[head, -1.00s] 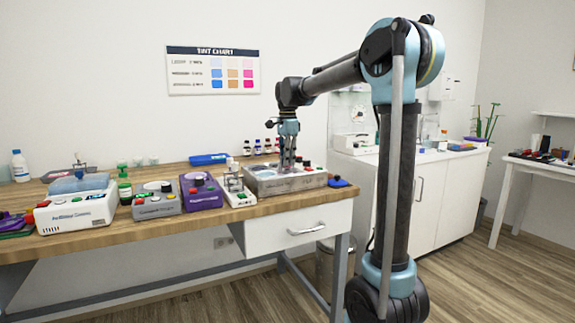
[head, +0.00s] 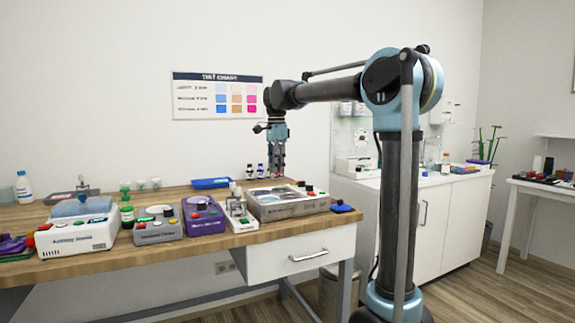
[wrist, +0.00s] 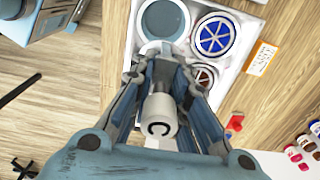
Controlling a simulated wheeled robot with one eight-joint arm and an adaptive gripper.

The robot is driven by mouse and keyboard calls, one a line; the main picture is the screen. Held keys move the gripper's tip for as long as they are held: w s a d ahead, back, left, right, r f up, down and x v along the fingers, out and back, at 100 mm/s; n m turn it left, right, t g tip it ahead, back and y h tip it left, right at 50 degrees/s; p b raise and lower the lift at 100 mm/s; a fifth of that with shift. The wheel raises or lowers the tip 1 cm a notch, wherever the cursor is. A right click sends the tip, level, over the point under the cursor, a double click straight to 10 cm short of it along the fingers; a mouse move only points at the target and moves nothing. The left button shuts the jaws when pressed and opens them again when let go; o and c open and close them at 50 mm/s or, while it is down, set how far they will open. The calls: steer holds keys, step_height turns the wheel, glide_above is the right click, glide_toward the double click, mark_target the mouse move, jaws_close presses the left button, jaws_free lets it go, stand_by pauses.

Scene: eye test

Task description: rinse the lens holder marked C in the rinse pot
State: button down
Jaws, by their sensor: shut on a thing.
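The lens holder marked C (wrist: 160,125) is a pale cylinder with a dark C on its end, held between the fingers of my gripper (wrist: 160,82) in the wrist view. In the head view my gripper (head: 277,176) hangs above the back of a grey pot unit (head: 290,209), clear of it. In the wrist view the unit has a plain grey-blue pot (wrist: 165,20), a blue segmented pot (wrist: 213,36) and a brown segmented pot (wrist: 206,73), partly hidden by a finger. I cannot tell which is the rinse pot. The holder's far end is hidden.
Small bottles (wrist: 305,147) stand on the wood to the right in the wrist view, near a red piece (wrist: 235,122). In the head view a white device (head: 236,212) and a purple device (head: 203,216) stand left of the unit. A blue tray (head: 211,183) lies behind.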

mark_target(268, 200)
steer(key=shift+s+a+f, duration=0.35)
steer(key=shift+s+a, duration=0.05)
steer(key=shift+a, duration=0.2)
steer(key=shift+s+a+f, duration=0.35)
steer(key=shift+a, duration=0.25)
steer(key=shift+s+a+f, duration=0.1)
steer(key=shift+a+f, duration=0.05)
steer(key=shift+f, duration=2.6)
steer(key=shift+s+a+f, duration=0.1)
steer(key=shift+a+f, duration=0.05)
steer(key=shift+f, duration=2.55)
steer(key=shift+f, duration=0.45)
steer(key=shift+r, duration=0.15)
step_height(268, 200, up, 7)
stand_by(0.5)
